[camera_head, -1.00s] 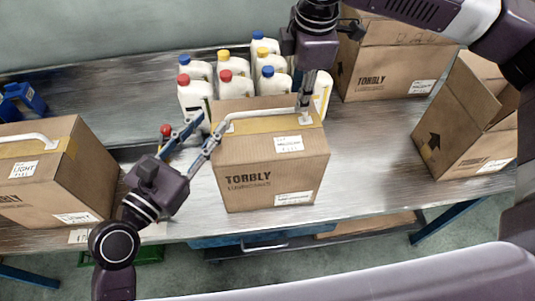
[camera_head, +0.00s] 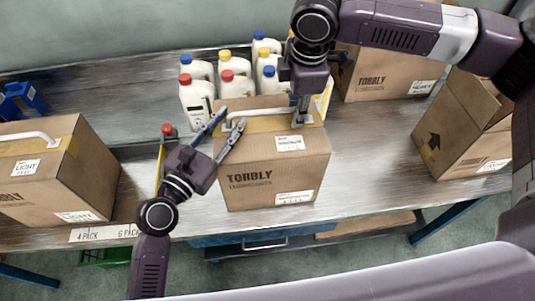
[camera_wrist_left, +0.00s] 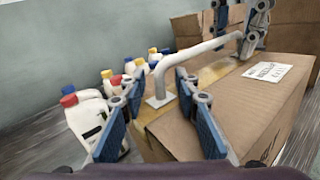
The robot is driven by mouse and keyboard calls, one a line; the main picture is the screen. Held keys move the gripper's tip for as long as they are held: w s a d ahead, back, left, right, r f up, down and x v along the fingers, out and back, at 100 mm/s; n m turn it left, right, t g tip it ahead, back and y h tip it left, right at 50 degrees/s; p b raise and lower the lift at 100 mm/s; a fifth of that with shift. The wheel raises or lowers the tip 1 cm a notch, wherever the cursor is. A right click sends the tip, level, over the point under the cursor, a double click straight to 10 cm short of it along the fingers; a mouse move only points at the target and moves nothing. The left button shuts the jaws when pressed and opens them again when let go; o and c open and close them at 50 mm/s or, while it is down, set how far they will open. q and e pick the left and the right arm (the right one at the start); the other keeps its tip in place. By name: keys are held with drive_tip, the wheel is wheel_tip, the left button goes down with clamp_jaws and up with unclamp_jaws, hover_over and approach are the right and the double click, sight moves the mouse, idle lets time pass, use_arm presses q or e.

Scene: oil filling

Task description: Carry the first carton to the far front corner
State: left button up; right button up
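A closed TORBLY carton (camera_head: 270,170) with a white top handle (camera_head: 262,113) stands upright mid-table. I take it as the first carton, since both grippers are at it. My left gripper (camera_head: 228,122) is open at the left end of the handle. In the left wrist view its blue-padded fingers (camera_wrist_left: 158,120) are apart, with the handle (camera_wrist_left: 195,52) passing between and beyond them. My right gripper (camera_head: 299,118) points down at the handle's right end. It also shows in the left wrist view (camera_wrist_left: 240,38), but whether it grips the handle is unclear.
Several white bottles (camera_head: 235,88) with coloured caps stand behind the carton. A closed carton (camera_head: 45,180) is at the left. A TORBLY carton (camera_head: 385,85) stands back right, and an open-flapped carton (camera_head: 465,140) at the right. Blue items (camera_head: 22,100) lie far left. Bare table (camera_head: 370,150) shows right of the carton.

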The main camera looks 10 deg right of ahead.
use_arm(q)
drive_tip(key=shift+w, duration=0.1)
drive_tip(key=c, duration=0.3)
use_arm(e)
drive_tip(key=shift+w+d, duration=0.1)
drive_tip(key=c, duration=0.3)
use_arm(q)
clamp_jaws()
use_arm(e)
clamp_jaws()
